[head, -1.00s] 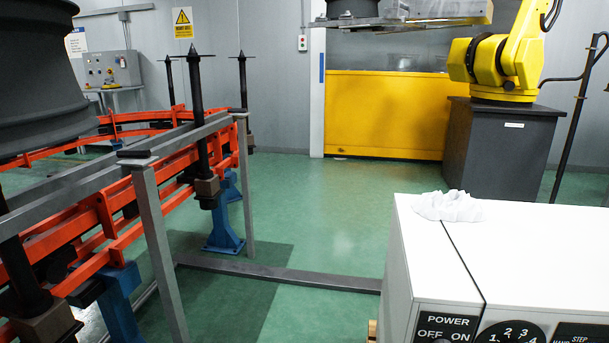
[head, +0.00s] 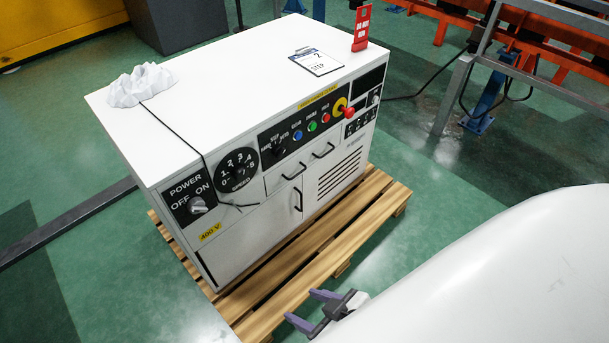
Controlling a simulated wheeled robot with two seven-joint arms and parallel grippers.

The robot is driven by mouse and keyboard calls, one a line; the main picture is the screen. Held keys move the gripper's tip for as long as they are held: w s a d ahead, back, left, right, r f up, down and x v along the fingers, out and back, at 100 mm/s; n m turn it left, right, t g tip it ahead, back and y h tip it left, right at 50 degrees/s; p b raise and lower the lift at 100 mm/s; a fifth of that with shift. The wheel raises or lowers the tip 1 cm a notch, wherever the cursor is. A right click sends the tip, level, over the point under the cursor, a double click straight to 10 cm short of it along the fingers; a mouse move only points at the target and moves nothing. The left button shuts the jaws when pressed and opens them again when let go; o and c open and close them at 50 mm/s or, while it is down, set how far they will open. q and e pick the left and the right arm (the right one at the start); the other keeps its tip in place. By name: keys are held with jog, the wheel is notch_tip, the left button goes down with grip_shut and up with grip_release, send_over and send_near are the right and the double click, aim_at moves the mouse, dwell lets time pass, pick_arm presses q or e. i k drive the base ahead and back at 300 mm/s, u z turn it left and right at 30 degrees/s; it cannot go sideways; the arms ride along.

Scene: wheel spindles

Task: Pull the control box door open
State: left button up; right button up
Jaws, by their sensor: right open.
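The white control box (head: 232,84) stands on a wooden pallet (head: 376,212) in the middle of the head view. Its front carries a control panel with a power switch, a speed dial and coloured buttons. Below the panel, the door (head: 245,238) at the lower left of the front looks closed. A dark upright handle (head: 298,200) sits near the door's right edge. My right gripper (head: 303,306) is open and empty, in front of the box and lower in the picture, apart from the handle. My left gripper is out of view.
Orange rails (head: 540,40) stand behind right.

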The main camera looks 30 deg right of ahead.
aim_at(225, 255)
jog(key=z, duration=0.05)
jog(key=k, duration=1.05)
jog(key=z, duration=0.65)
jog(key=i, duration=1.6)
jog(key=u, duration=0.8)
